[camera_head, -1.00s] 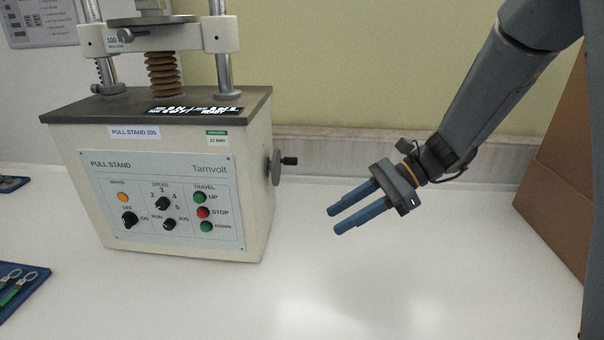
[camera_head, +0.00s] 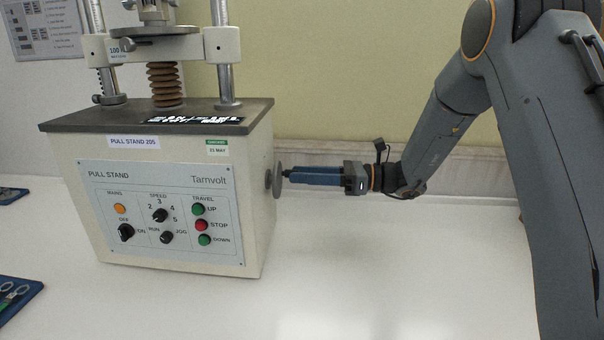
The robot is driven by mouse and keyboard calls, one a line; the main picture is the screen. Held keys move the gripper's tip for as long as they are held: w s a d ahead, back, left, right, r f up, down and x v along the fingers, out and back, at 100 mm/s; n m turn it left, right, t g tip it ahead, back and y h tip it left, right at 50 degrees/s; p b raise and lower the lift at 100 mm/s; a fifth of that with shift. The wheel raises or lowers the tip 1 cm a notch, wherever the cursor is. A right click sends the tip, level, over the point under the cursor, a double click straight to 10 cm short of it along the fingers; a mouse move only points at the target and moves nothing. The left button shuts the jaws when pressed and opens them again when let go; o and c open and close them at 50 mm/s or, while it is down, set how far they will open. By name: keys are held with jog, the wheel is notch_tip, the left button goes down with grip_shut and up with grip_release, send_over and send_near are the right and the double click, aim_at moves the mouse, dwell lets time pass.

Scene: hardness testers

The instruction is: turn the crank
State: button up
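The crank (camera_head: 277,181) is a grey disc on the right side wall of the pull stand, with a short dark handle (camera_head: 286,173) sticking out to the right. The pull stand (camera_head: 255,200) is a cream box with a dark top. My gripper (camera_head: 292,175) points left, level, with its blue fingertips at the handle. The fingers overlap in this view, so I cannot tell whether they are closed on the handle or only around or beside it. Most of the handle is hidden.
The front panel (camera_head: 158,262) has knobs and coloured buttons. Two metal columns (camera_head: 222,60) rise from the stand's top. A blue tray (camera_head: 30,290) with tools lies at the lower left. The white bench (camera_head: 390,270) below my gripper is clear. A wall is close behind.

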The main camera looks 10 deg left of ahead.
jog(key=shift+a, duration=0.3)
grip_shut()
jog(key=shift+r, duration=0.1)
